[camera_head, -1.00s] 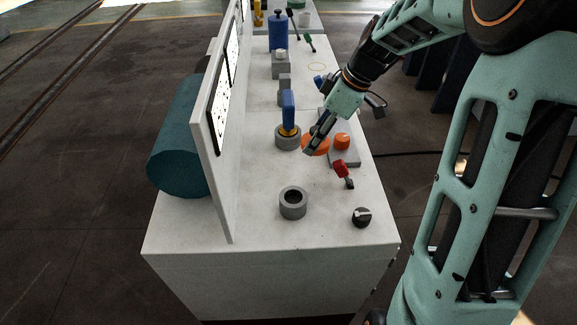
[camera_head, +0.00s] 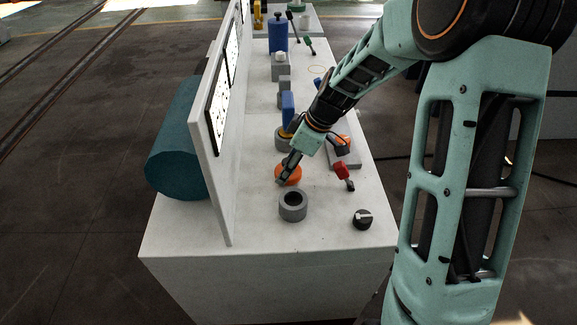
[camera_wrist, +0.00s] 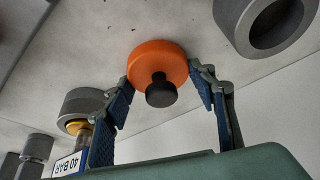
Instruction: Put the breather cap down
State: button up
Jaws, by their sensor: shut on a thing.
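The breather cap is an orange disc (camera_head: 290,174) with a black stub, seen in the wrist view (camera_wrist: 155,60). My gripper (camera_head: 284,178) is shut on it, with one blue-padded finger at each side of its rim in the wrist view (camera_wrist: 164,82). The cap is held just behind the empty grey ring socket (camera_head: 293,206), which shows at the upper right of the wrist view (camera_wrist: 266,24). Whether the cap touches the bench top is hard to tell.
A blue-handled part with a yellow neck (camera_head: 288,108) stands in another grey ring, behind the cap. A red lever (camera_head: 342,171) and a black knob (camera_head: 362,219) are to the right. An upright white panel (camera_head: 218,130) borders the left. The bench front (camera_head: 250,235) is clear.

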jog(key=shift+f, duration=0.2)
jog(key=o, duration=1.2)
jog(key=shift+r, duration=0.1)
jog(key=shift+c, duration=0.2)
jog(key=shift+r, duration=0.1)
jog(key=p+v, duration=0.1)
jog(key=v, duration=1.1)
